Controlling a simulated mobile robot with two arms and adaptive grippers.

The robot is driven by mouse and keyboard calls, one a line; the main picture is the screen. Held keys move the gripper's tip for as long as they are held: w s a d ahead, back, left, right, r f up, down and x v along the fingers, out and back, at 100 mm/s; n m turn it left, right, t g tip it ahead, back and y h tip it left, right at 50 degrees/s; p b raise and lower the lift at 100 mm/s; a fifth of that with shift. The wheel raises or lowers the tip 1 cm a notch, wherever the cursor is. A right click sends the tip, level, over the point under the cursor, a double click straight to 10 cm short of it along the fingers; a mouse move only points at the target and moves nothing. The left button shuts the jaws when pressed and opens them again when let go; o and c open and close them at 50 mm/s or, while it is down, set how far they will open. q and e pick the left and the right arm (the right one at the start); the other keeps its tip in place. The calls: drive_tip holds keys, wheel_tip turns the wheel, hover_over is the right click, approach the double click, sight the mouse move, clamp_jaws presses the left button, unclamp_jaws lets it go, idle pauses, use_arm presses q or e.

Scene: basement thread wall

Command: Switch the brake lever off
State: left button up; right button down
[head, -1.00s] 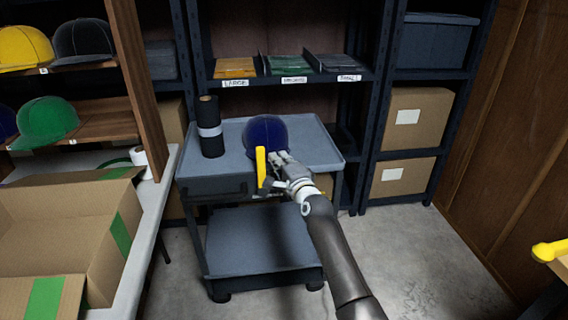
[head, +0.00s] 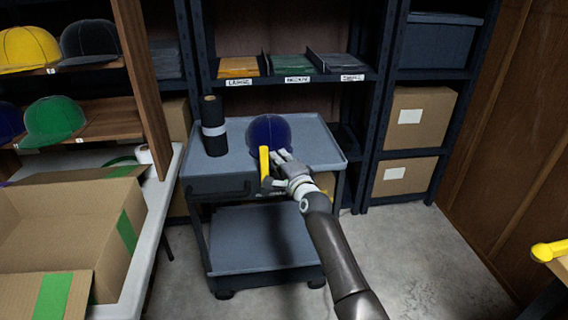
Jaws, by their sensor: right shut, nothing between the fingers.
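A yellow upright lever (head: 264,163) stands at the front edge of the grey cart (head: 323,151), and I take it for the brake lever. My right gripper (head: 277,168) is shut and empty, just right of the lever and very close to it. I cannot tell whether the two touch. The lever's lower end and mount are partly hidden by my gripper. My left gripper is not in view.
A blue cap (head: 270,132) and a dark roll (head: 213,127) stand on the cart. An open cardboard box (head: 60,214) is on a table at left. Shelves (head: 291,80) stand behind. Floor (head: 412,240) at right is clear.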

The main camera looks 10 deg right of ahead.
drive_tip(key=v, duration=1.2)
drive_tip(key=shift+f, duration=0.1)
